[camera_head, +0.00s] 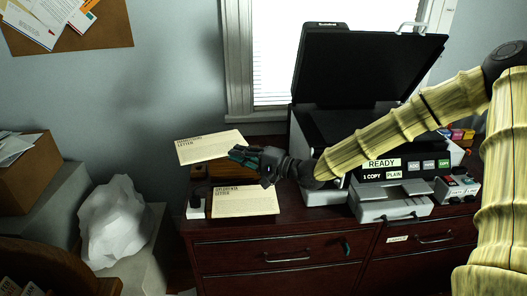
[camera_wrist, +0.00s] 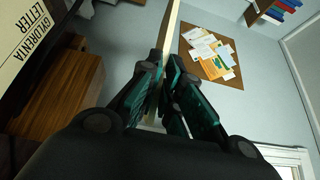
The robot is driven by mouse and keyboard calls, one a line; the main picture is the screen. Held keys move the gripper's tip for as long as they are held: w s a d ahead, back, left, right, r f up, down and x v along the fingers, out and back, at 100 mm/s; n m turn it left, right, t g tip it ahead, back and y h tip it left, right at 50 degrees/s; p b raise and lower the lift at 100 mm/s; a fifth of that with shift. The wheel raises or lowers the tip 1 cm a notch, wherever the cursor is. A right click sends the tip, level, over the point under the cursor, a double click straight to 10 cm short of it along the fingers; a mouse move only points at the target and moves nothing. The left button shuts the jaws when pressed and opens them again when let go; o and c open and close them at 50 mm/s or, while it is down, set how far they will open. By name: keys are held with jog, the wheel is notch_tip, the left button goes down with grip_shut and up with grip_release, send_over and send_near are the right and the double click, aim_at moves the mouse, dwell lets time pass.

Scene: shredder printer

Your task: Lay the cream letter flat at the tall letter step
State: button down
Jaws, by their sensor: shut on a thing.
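My gripper (camera_head: 237,154) is shut on a cream letter (camera_head: 207,148) by its right edge. The letter is held out to the left, above the dresser's back left corner; its printed face shows. In the wrist view it shows edge-on as a thin cream strip (camera_wrist: 170,35) between the fingers. A second cream letter (camera_head: 245,203), with black print, lies on the left front of the dresser top. A brown wooden block (camera_head: 236,168) stands under and behind the held letter, partly hidden; it also shows in the wrist view (camera_wrist: 62,95). I cannot tell if it is the tall letter step.
A printer (camera_head: 370,58) with its lid raised stands right of my gripper on the dark red dresser (camera_head: 270,235). A small white-and-black item (camera_head: 196,208) sits at the dresser's left edge. A crumpled white bag (camera_head: 115,220) stands lower left. A pinboard (camera_wrist: 212,55) hangs on the wall.

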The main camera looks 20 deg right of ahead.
jog(key=w+d+f+m+t+h+b, duration=0.2)
jog(key=w+d, duration=0.4)
jog(key=d, duration=0.4)
jog(key=m+t+h, duration=0.1)
jog(key=h, duration=0.1)
jog(key=shift+w+d+f+h, duration=0.35)
jog(key=shift+h, duration=0.05)
jog(key=shift+f, duration=0.2)
notch_tip(320, 180, down, 8)
jog(key=b, duration=0.6)
jog(key=shift+f, duration=0.15)
jog(key=c, duration=1.5)
grip_release()
jog(key=shift+f+b, duration=0.2)
jog(key=shift+b, duration=0.1)
jog(key=shift+s, duration=0.1)
